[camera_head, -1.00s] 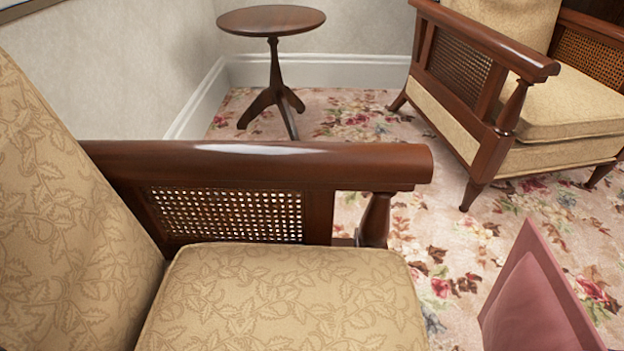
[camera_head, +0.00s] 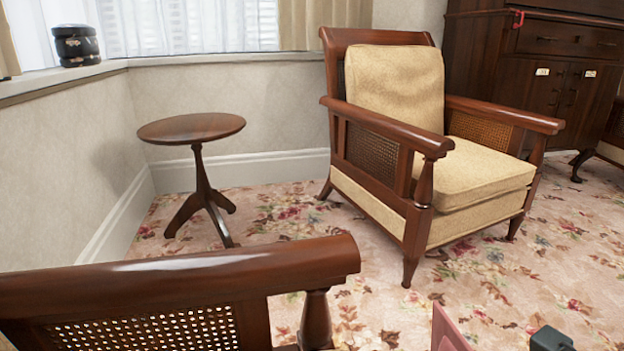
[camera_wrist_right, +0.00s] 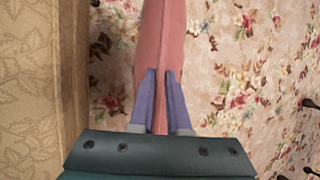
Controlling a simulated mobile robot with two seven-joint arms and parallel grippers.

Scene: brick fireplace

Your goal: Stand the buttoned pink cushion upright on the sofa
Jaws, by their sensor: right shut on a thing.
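The pink cushion (camera_wrist_right: 163,40) fills the upper middle of the right wrist view, seen edge-on. My right gripper (camera_wrist_right: 161,75) is shut on its edge, one finger on each side. In the head view only a corner of the cushion (camera_head: 449,332) shows at the bottom edge, with a small dark part of my right arm beside it. Its buttons are not visible. The sofa shows in the head view as a wooden armrest with cane panel (camera_head: 180,275) at the lower left; its patterned fabric (camera_wrist_right: 35,90) lies left of the cushion in the wrist view. My left gripper is out of view.
A beige armchair (camera_head: 488,175) stands beyond the sofa. A round wooden side table (camera_head: 192,128) stands by the wall. A dark cabinet (camera_head: 540,70) is at the back right. Flowered carpet (camera_head: 540,270) lies open at the right.

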